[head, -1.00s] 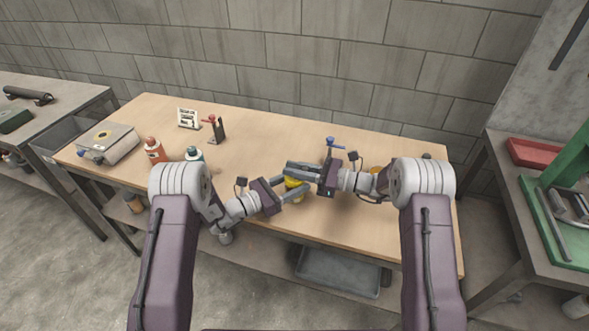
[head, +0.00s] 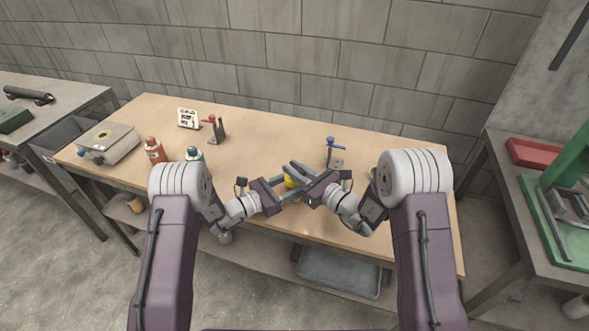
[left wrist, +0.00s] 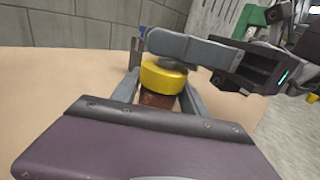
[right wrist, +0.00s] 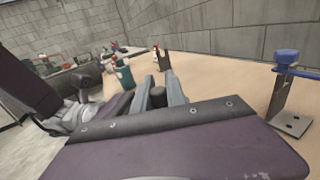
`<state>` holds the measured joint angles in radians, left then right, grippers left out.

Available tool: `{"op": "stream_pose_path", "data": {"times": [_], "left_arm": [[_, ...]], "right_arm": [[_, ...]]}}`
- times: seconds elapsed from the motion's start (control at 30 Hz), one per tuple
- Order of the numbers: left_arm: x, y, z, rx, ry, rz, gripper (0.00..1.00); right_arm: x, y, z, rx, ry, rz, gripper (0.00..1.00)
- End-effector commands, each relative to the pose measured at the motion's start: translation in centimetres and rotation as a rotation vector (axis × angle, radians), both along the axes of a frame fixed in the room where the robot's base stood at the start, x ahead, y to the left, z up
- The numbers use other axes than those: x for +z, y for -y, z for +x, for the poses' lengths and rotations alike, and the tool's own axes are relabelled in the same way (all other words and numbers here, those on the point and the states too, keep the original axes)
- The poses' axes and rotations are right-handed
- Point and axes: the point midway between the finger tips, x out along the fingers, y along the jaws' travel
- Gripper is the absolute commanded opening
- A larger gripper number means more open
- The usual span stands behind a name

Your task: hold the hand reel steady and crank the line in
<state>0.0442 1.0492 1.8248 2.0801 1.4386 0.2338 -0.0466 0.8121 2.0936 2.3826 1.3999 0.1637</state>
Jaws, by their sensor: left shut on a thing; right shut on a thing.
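The hand reel shows as a yellow drum (left wrist: 163,80) over a brown lower part (left wrist: 157,100) in the left wrist view. In the head view the yellow part (head: 291,181) is mostly covered by the grippers. My left gripper (head: 284,196) is shut on the brown lower part, one finger on each side. My right gripper (head: 299,178) reaches over the top of the reel and is shut on a small dark knob (right wrist: 158,95), seen between its fingers in the right wrist view; this looks like the crank handle. The line cannot be made out.
A blue-topped bracket (head: 333,152) stands on the bench (head: 270,134) behind my right gripper. A red-topped stand (head: 216,129), a white card (head: 188,118), bottles (head: 154,150) and a metal box (head: 108,143) are at the left. The back middle of the bench is clear.

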Motion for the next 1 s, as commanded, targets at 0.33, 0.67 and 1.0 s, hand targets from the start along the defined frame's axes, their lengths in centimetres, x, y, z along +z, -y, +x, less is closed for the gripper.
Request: {"op": "stream_pose_path", "data": {"times": [0.33, 0.67, 1.0], "left_arm": [[-0.09, 0.14, -0.12, -0.005, -0.001, 0.003, 0.05], [-0.09, 0.14, -0.13, -0.005, 0.000, 0.004, 0.05], [-0.09, 0.12, -0.11, -0.004, 0.000, 0.004, 0.05]], "right_arm": [[0.12, -0.17, -0.06, -0.166, 0.003, 0.001, 0.00], [0.09, 0.01, -0.05, -0.214, 0.003, -0.002, 0.00], [0.09, 0.03, -0.03, -0.215, 0.003, -0.002, 0.28]]}}
